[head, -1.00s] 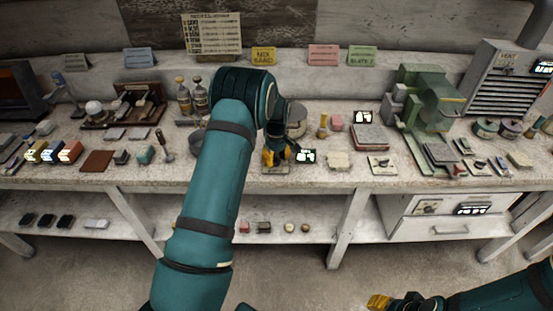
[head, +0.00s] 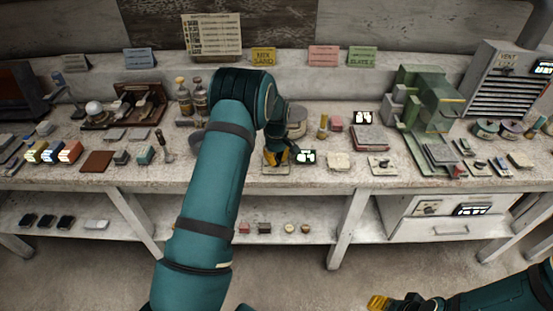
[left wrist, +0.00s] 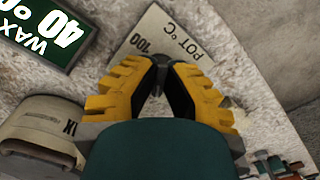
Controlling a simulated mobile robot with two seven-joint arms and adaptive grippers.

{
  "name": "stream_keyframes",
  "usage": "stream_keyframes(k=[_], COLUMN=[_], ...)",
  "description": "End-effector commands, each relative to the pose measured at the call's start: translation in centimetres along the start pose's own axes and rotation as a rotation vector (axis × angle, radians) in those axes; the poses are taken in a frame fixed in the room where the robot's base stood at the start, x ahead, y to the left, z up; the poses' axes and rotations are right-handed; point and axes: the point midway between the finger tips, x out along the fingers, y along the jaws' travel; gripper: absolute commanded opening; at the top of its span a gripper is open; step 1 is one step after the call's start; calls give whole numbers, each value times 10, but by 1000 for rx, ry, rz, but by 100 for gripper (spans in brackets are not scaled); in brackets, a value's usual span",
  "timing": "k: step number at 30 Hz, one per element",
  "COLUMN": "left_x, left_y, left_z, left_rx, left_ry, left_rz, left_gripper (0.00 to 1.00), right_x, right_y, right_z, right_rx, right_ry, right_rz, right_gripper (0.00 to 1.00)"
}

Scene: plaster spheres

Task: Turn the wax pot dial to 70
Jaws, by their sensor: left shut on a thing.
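The dial sits on a pale plate (left wrist: 172,38) marked "POT °C" and "100" in the left wrist view. My left gripper (left wrist: 158,84) points down at the plate, its yellow fingers closed on the dial. The fingers hide most of the dial, so its pointer setting cannot be read. In the head view my left gripper (head: 277,158) is at the bench's front part. A small display (left wrist: 40,28) beside the plate reads "WAX 40 °". The wax pot (head: 297,122) stands behind, partly hidden by my arm. My right gripper (head: 379,302) is low at the right, away from the bench; its opening is unclear.
The display (head: 306,157) stands just right of my left gripper in the head view. A pale block (head: 339,161) and another plate (head: 382,166) lie further right. A green machine (head: 428,105) stands on the right. Bottles (head: 199,98) stand behind my left arm.

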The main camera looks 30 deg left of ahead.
Motion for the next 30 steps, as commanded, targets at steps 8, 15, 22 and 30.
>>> stream_keyframes(k=[8,15,22,30], left_x=[2,3,3,3], left_y=[-2,-3,-4,-5], left_z=[0,0,0,0], left_rx=[177,402,621,866], left_ry=[-3,-4,-4,-6], left_rz=[-1,-2,-1,-1], left_gripper=[0,0,0,0], right_x=[5,9,12,15], right_y=[2,3,5,6], right_z=[2,4,6,8], right_rx=[-1,-3,-4,-5], right_ry=[-5,-9,-13,-16], right_rz=[0,-1,-1,-2], right_gripper=[47,47,47,47])
